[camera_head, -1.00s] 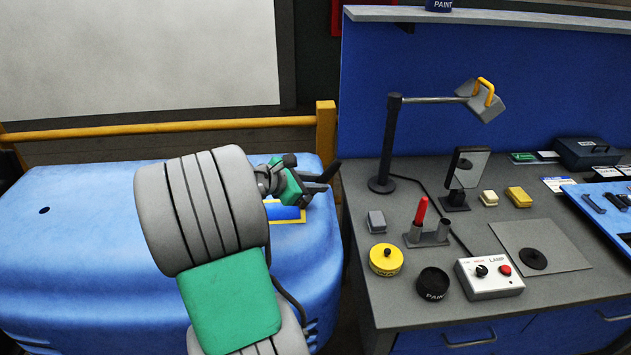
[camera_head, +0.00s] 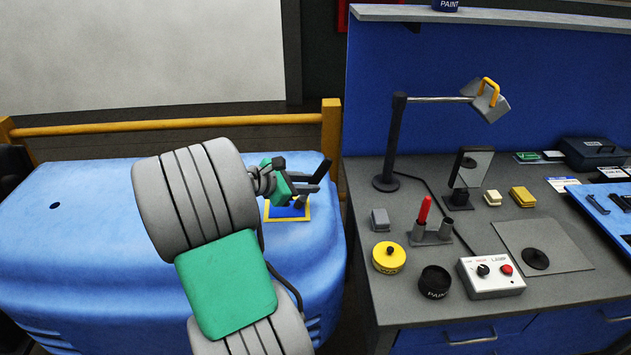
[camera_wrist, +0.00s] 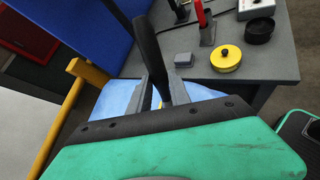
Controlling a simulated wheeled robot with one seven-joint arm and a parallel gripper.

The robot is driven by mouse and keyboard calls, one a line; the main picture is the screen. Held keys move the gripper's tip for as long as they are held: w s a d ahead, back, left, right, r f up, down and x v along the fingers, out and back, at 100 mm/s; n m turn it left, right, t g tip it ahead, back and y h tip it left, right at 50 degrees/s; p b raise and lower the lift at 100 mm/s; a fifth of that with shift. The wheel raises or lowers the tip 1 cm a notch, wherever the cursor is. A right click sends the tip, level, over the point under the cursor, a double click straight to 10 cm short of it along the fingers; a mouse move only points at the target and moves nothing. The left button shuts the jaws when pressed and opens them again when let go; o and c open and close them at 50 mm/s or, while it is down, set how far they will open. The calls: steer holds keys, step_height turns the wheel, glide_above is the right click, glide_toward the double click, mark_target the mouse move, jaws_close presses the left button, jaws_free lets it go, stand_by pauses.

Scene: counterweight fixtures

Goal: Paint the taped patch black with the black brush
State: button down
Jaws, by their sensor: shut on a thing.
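My gripper (camera_head: 302,183) is shut on the black brush (camera_head: 322,171), above the right end of the blue cover. In the wrist view the brush's dark handle (camera_wrist: 148,45) stands between the fingers of my gripper (camera_wrist: 163,85). The taped patch (camera_head: 284,212) is a blue area framed by yellow tape (camera_head: 308,213), just below my gripper. Its visible part looks blue; my gripper hides some of it. The brush's lower end is close over the patch; I cannot tell whether it touches.
On the grey bench to the right stand a black paint pot (camera_head: 434,282), a yellow-lidded pot (camera_head: 388,258), a red-handled brush in a holder (camera_head: 423,212), a lamp control box (camera_head: 491,277) and a lamp (camera_head: 398,140). A yellow rail (camera_head: 180,126) runs behind the blue cover.

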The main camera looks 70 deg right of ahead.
steer(key=shift+w+a+f, duration=0.1)
steer(key=shift+w+a, duration=0.4)
steer(key=shift+w, duration=0.55)
steer(key=shift+w+a+f, duration=0.1)
steer(key=shift+w+a, duration=0.45)
steer(key=shift+w, duration=0.55)
steer(key=shift+w+a, duration=0.5)
steer(key=shift+w, duration=0.55)
steer(key=shift+s+a+r, duration=0.15)
steer(key=shift+s+a, duration=0.15)
steer(key=shift+a, duration=0.1)
steer(key=shift+s+d+r, duration=0.1)
steer(key=shift+s+d, duration=0.35)
steer(key=shift+s, duration=0.3)
steer(key=shift+s+d+r, duration=0.1)
steer(key=shift+s+d, duration=0.3)
steer(key=shift+s, duration=0.35)
steer(key=s+d, duration=0.2)
steer(key=s, duration=0.4)
steer(key=shift+w+a+f, duration=0.1)
steer(key=shift+w+a, duration=0.65)
steer(key=shift+w, duration=0.7)
steer(key=shift+w+a+f, duration=0.1)
steer(key=shift+w+a, duration=0.65)
steer(key=shift+w, duration=0.75)
steer(key=shift+w+a+f, duration=0.1)
steer(key=shift+w+a, duration=0.65)
steer(key=shift+w, duration=0.7)
step_height(320, 180, up, 6)
